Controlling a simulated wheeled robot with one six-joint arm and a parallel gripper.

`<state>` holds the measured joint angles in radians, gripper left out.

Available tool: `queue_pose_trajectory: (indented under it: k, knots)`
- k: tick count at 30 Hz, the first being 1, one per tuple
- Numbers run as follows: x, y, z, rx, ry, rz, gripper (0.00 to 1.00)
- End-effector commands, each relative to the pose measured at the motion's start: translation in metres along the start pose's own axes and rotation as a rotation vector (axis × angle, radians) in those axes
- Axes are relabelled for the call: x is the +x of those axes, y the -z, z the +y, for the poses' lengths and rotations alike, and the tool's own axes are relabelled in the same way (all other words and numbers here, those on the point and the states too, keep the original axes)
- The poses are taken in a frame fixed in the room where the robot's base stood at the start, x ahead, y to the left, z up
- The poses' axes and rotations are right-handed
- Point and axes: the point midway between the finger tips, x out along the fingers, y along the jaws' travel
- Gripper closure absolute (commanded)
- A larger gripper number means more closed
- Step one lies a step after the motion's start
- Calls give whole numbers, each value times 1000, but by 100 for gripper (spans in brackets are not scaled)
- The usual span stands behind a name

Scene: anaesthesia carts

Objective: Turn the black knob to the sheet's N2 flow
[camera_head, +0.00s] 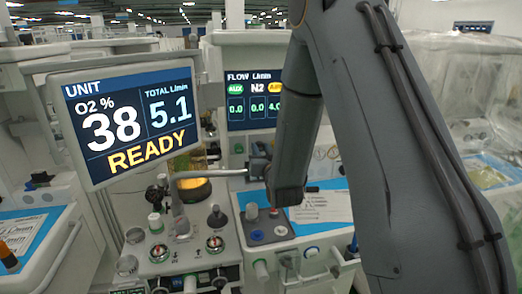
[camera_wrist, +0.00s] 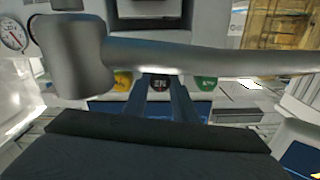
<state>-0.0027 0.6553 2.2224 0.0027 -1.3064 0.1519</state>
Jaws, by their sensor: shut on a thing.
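The black knob (camera_wrist: 159,83), marked N2 and seen upside down, sits between a yellow knob (camera_wrist: 122,80) and a green knob (camera_wrist: 205,83) in the wrist view. My gripper (camera_wrist: 160,90) has its two fingers on either side of the black knob and is shut on it. In the head view the knob is hidden by my arm. The flow screen (camera_head: 252,98) shows AUX 0.0, N2 0.0 and a third value, 4.0, partly covered by my arm. A white sheet (camera_head: 322,207) lies right of my wrist; its writing is too small to read.
The unit screen (camera_head: 126,118) reads O2 38, total 5.1 L/min, READY. A grey tube (camera_head: 205,174) runs close to my gripper; a thick grey bar (camera_wrist: 200,55) crosses above my fingers in the wrist view. Blue-topped work surfaces and other carts stand around.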

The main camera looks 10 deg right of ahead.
Motion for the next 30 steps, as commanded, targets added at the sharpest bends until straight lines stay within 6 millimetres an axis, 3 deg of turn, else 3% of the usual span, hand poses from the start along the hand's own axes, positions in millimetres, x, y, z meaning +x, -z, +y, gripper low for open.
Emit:
queue_pose_trajectory:
  k: [8, 30]
  knots:
    - [0, 0, 0, -84, 0, 3, 98]
    - [1, 0, -1, -647, 0, 3, 98]
